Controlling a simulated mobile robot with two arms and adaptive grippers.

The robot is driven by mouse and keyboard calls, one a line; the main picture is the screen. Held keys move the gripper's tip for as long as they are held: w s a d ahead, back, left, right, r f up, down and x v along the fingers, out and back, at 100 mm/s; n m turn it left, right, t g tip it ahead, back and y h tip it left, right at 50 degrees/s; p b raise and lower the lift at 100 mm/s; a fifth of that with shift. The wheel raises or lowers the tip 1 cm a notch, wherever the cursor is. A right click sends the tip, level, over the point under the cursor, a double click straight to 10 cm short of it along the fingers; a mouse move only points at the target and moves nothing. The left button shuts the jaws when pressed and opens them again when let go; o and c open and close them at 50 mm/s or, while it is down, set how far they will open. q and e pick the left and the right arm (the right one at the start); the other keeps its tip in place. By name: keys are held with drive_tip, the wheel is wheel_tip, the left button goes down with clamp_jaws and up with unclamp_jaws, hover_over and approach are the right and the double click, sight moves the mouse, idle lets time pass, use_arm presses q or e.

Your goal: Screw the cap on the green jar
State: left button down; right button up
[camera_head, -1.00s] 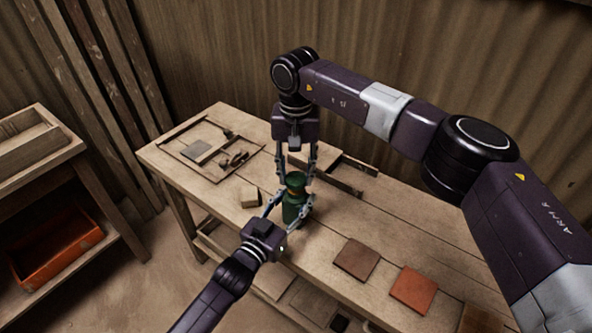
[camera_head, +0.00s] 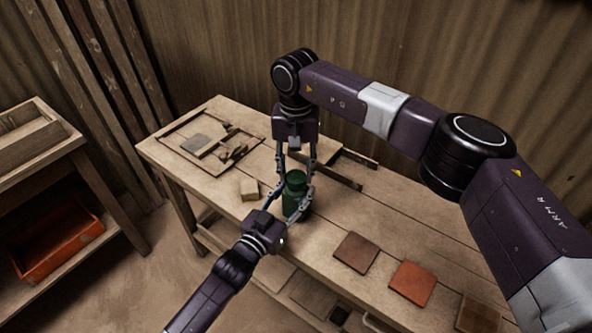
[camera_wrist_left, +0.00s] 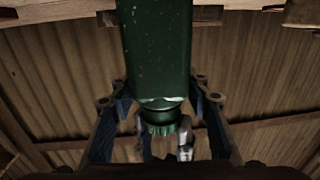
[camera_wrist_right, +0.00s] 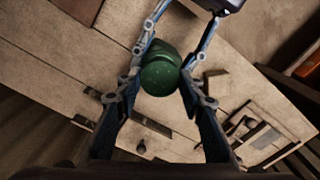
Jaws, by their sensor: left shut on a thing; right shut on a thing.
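The green jar (camera_head: 293,207) stands upright at the middle of the workbench. My left gripper (camera_head: 295,199) is shut around its body from the front left. The jar's body also fills the upper middle of the left wrist view (camera_wrist_left: 155,50). The green cap (camera_head: 295,176) sits on the jar's mouth, level with it. Its ribbed edge shows in the left wrist view (camera_wrist_left: 162,128) and its round top in the right wrist view (camera_wrist_right: 160,78). My right gripper (camera_head: 297,180) points down from above, shut on the cap. I cannot tell whether the threads are engaged.
A beige block (camera_head: 249,189) lies left of the jar. A brown tile (camera_head: 355,252) and an orange tile (camera_head: 412,284) lie to the right. A framed tray (camera_head: 180,152) is at the back left of the workbench (camera_head: 320,235). An orange bin (camera_head: 60,250) sits on a separate shelf.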

drive_tip(key=shift+f, duration=0.6)
